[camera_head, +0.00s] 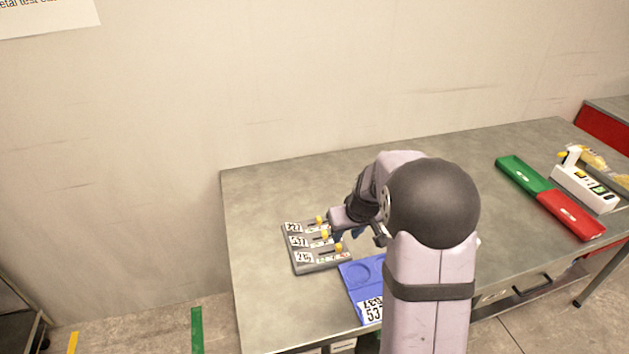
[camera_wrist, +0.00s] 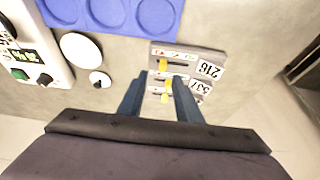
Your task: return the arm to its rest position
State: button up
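My gripper (camera_wrist: 160,78) shows in the wrist view with its two blue-grey fingers apart and nothing between them. A grey board (camera_head: 319,265) with yellow knobs and number labels lies beyond the fingertips, and it also shows in the wrist view (camera_wrist: 206,55). In the head view my arm reaches over the table with its end just right of this board. My own arm partly hides the gripper there, and I cannot tell its height above the board.
A blue tray (camera_head: 353,273) with round recesses lies beside the board, partly hidden by my arm. The wrist view shows a white device (camera_wrist: 24,92) with a display. Green (camera_head: 522,173) and red (camera_head: 570,215) bars lie on the table's (camera_head: 262,200) right. The table's back left is clear.

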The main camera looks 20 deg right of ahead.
jog(key=s+f+m+g, duration=0.1)
jog(key=s, duration=0.1)
jog(key=s+a+f+m+g, duration=0.1)
jog(key=s+f, duration=0.1)
jog(key=s, duration=0.1)
jog(key=s+a+f+m+g, duration=0.1)
jog(key=s, duration=0.2)
jog(key=shift+s+a+f+y, duration=0.1)
jog(key=shift+s+f+y, duration=0.1)
jog(key=shift+y, duration=0.1)
jog(key=s+a+g, duration=0.1)
jog(key=s, duration=0.6)
jog(key=s+a+f+g, duration=0.1)
jog(key=s, duration=0.2)
jog(key=shift+s+a+g, duration=0.25)
jog(key=shift+a+g, duration=0.05)
jog(key=s+a+r+n+t, duration=0.1)
jog(key=s+a+r+n, duration=0.2)
jog(key=s+a+r, duration=0.2)
jog(key=shift+s+a, duration=0.7)
jog(key=shift+a, duration=0.05)
jog(key=shift+r, duration=0.1)
